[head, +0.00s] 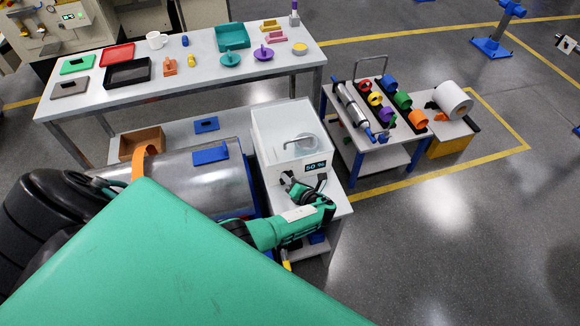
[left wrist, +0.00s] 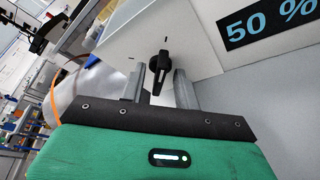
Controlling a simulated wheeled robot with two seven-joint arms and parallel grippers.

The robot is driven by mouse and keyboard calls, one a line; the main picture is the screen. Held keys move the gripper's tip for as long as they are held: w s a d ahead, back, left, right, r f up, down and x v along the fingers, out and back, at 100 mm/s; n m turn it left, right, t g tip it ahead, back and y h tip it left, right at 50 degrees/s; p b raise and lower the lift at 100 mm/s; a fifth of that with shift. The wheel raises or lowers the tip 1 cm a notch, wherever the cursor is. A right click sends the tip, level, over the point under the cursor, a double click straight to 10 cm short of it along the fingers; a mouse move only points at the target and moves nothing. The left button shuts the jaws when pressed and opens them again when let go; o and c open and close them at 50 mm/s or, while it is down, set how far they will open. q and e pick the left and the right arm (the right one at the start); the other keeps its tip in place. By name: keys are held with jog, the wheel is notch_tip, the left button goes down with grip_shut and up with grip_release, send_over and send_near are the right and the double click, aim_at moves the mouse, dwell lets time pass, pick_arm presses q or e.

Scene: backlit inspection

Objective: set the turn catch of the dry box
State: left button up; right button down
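The dry box (head: 277,124) is a white box with a clear-looking lid area and a dark "50 %" display (head: 316,167). My left gripper (head: 291,184) is at the box front. In the wrist view its grey fingers (left wrist: 160,76) are apart, one on each side of the catch; contact cannot be told. My right gripper is not in view.
A silver cylinder (head: 185,183) lies left of the box. Behind stands a table (head: 200,68) with trays and small parts. A cart (head: 375,143) with coloured rings and a paper roll (head: 453,100) stand right.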

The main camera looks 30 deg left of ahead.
pick_arm(q)
jog(key=v, duration=1.3)
jog(key=shift+d+b, duration=0.15)
jog(key=shift+b, duration=0.3)
jog(key=shift+r, duration=0.15)
